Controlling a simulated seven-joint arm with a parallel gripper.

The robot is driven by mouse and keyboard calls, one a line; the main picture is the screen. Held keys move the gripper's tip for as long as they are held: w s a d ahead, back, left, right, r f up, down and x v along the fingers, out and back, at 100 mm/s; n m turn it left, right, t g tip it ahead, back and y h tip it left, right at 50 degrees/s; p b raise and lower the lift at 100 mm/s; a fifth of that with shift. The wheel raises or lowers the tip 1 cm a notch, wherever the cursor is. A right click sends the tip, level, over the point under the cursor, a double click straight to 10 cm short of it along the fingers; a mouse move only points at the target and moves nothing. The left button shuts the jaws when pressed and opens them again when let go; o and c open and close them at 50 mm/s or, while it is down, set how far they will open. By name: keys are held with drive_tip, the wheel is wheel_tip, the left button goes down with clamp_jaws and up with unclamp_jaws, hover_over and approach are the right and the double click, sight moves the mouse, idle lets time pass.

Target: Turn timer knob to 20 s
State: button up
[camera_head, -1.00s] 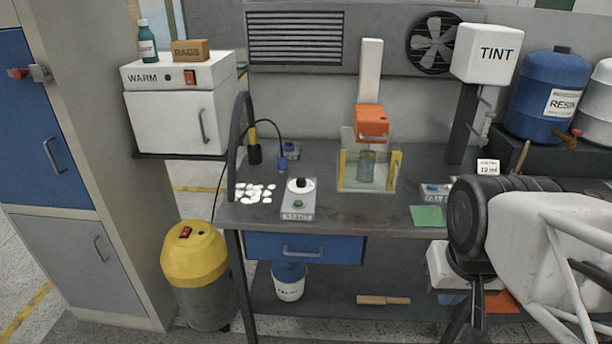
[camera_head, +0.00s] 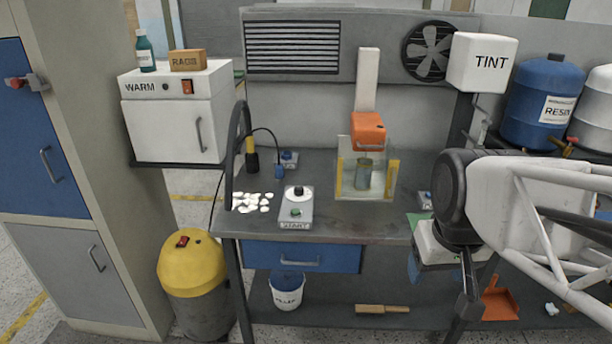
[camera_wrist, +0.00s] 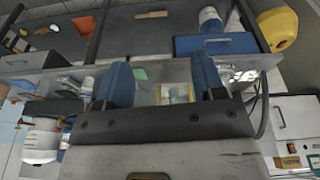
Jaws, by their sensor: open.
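The timer is a small grey box (camera_head: 295,212) on the bench, left of the orange-headed mixing stand. It has a black knob (camera_head: 299,190) on a round white dial, a green button and a START label. The dial marks are too small to read. My gripper (camera_head: 437,262) is at the right of the head view, in front of the bench edge and well away from the timer. In the wrist view its two blue fingers (camera_wrist: 163,80) are apart with nothing between them. I cannot make out the knob there; the right finger may hide it.
White shell-like pieces (camera_head: 252,202) lie left of the timer, by a curved dark post (camera_head: 235,150). The orange-headed stand (camera_head: 368,132) with a clear guard and a cup stands to the right. Bare bench top (camera_head: 345,225) lies between timer and gripper.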

drive_tip(key=w+a+r+n, duration=0.2)
drive_tip(key=w, duration=0.7)
drive_tip(key=w+a+r+n, duration=0.1)
drive_tip(key=w+a+n, duration=0.15)
drive_tip(key=w, duration=0.55)
drive_tip(key=n+g, duration=0.2)
drive_tip(key=n, duration=1)
hover_over(299, 188)
drive_tip(key=f, duration=1.8)
drive_tip(key=shift+s+d, duration=0.1)
drive_tip(key=shift+s, duration=0.2)
drive_tip(key=shift+w+a+f+n, duration=0.15)
drive_tip(key=shift+w+a+n, duration=0.05)
drive_tip(key=shift+n, duration=0.05)
drive_tip(key=shift+f, duration=0.1)
drive_tip(key=shift+f, duration=3.8)
drive_tip(key=c, duration=0.9)
